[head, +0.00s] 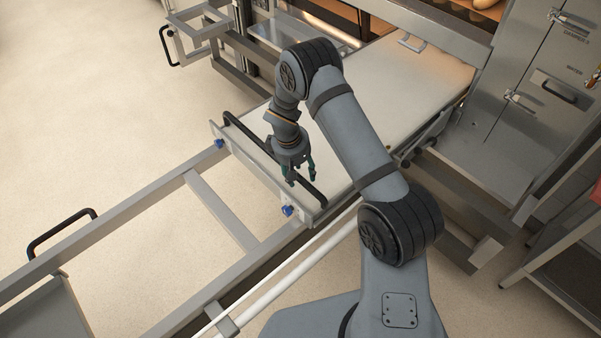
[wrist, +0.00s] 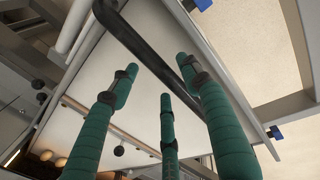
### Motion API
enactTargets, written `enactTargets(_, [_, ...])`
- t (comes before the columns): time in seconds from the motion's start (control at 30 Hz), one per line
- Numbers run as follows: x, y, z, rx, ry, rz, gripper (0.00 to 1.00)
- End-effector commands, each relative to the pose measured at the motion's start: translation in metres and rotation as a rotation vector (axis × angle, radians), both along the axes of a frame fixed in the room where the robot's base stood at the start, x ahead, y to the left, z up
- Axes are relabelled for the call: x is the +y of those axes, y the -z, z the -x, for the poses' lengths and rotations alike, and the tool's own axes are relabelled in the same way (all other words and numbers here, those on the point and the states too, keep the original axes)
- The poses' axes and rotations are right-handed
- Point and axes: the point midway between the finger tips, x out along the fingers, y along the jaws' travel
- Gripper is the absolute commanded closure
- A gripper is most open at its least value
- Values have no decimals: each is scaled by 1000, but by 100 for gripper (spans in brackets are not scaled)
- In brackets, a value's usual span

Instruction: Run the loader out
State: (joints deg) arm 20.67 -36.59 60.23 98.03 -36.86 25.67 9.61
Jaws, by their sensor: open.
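The loader (head: 385,85) is a pale flat bed on rails, its far end close to the oven front. A long black handle bar (head: 246,134) runs along its near end; it also crosses the wrist view (wrist: 140,45) diagonally. My gripper (head: 301,180) points down at the right part of this bar. Its green fingers are spread open in the wrist view (wrist: 160,78), with the bar passing between or just beyond the fingertips. I cannot tell whether any finger touches it. The fingers hold nothing.
Rails (head: 150,220) stretch from the loader toward the lower left, with bare floor beside them. Blue knobs (head: 287,210) sit at the loader's near corners. Steel oven doors (head: 530,100) stand at right, and bread (head: 484,4) shows inside the oven.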

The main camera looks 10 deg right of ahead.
Motion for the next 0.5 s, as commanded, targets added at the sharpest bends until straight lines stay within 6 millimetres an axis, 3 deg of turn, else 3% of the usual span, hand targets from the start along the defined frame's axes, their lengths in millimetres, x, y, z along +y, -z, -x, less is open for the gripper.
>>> enactTargets(0.4, [-2, 10, -1, -1, -1, 0, 53])
enactTargets(0.5, [-2, 10, -1, -1, -1, 0, 59])
